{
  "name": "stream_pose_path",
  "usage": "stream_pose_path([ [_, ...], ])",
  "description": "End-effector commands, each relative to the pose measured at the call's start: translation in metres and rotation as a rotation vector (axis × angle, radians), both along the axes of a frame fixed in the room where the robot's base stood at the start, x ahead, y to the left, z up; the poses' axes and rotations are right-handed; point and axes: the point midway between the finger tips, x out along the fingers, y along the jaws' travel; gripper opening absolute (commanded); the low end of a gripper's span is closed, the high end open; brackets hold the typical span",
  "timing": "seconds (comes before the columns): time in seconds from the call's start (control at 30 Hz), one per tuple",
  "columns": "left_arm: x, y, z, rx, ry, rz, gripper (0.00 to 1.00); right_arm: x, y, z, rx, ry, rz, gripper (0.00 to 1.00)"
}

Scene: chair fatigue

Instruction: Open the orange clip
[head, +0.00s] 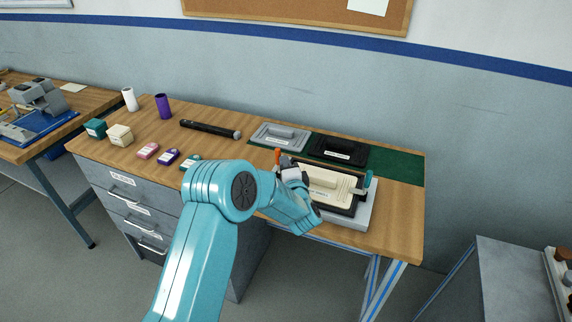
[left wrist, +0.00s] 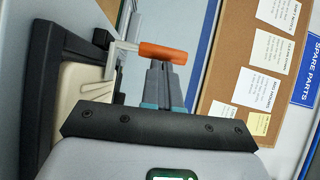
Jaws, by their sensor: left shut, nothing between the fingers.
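The orange clip (head: 278,157) stands at the left end of a cream panel (head: 328,183) in a dark frame. In the left wrist view, its orange handle (left wrist: 163,53) sits on a bent metal lever (left wrist: 121,58) beside the cream panel's edge. The handle sticks out away from the panel. My left gripper (head: 286,165) is at the clip. In the left wrist view, its fingers (left wrist: 159,66) are shut and empty, with the tips at the handle's underside. I cannot tell whether they touch. My right gripper is not in view.
A teal-handled clip (head: 368,180) is at the panel's right end. The frame sits on a grey base (head: 359,215) near the bench's front edge. Grey (head: 279,136) and black (head: 338,150) panels lie behind on a green mat (head: 396,167). Small boxes and cylinders stand at left.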

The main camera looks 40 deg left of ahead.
Motion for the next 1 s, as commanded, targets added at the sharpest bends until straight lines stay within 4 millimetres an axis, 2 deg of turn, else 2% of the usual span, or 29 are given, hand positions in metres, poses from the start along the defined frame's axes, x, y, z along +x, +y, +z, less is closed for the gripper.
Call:
stream_pose_path([
  [0.37, -0.002, 0.01, 0.006, -0.134, -0.033, 0.003, 0.0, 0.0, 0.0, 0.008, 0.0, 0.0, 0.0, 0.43],
  [0.7, -0.007, 0.029, 0.012, -0.433, -0.105, 0.003, 0.0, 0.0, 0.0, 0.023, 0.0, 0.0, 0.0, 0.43],
  [1.0, -0.011, 0.047, 0.008, -0.709, -0.172, 0.002, 0.0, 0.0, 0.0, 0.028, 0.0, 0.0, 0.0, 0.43],
])
